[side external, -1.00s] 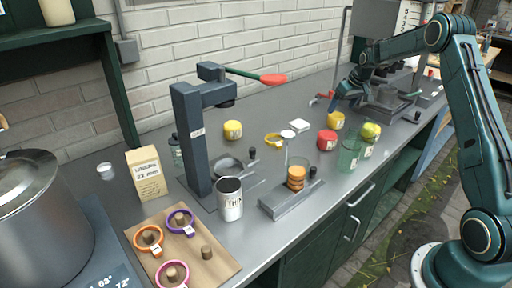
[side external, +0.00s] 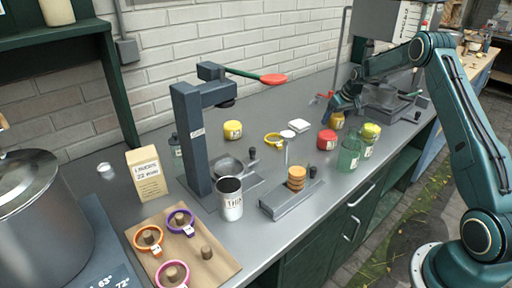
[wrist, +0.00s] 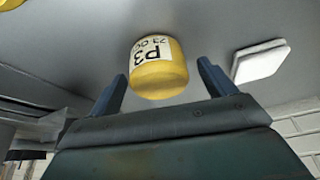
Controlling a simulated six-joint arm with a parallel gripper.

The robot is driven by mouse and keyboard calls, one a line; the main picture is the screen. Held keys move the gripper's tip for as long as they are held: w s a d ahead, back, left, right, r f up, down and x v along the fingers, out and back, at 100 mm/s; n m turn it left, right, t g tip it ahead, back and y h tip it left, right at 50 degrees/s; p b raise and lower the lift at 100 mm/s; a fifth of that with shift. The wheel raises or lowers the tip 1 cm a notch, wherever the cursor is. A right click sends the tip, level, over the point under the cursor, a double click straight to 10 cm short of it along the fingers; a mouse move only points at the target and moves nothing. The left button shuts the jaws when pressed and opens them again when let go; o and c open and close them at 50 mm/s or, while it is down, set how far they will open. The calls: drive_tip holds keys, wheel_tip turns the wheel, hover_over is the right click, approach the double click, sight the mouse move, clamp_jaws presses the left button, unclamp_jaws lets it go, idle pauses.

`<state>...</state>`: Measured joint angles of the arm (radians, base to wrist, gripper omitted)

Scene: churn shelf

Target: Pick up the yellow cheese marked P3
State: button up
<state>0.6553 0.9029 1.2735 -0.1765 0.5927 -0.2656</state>
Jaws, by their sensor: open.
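The yellow cheese marked P3 (wrist: 158,72) is a short round block with a white label. In the wrist view it lies ahead, between the two blue fingers of my gripper (wrist: 163,67). The fingers are apart, and I cannot tell from this view whether they reach around it. In the side view my gripper (side external: 338,104) is low over the counter, just above and beside a yellow cheese (side external: 338,122), which appears to be the same one. Its label is not readable there, and its top is partly hidden by the gripper.
A red cheese (side external: 327,139), a green glass (side external: 349,154) and yellow-green pieces (side external: 370,132) stand close by. A white square block (wrist: 259,62) lies to the right in the wrist view. Another yellow cheese (side external: 233,130) is farther left, near the press (side external: 192,140).

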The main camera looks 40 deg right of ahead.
sight(336, 115)
idle(0.5)
drive_tip(key=c, duration=1.2)
drive_tip(key=shift+o, duration=0.2)
wheel_tip(336, 115, up, 20)
idle(0.3)
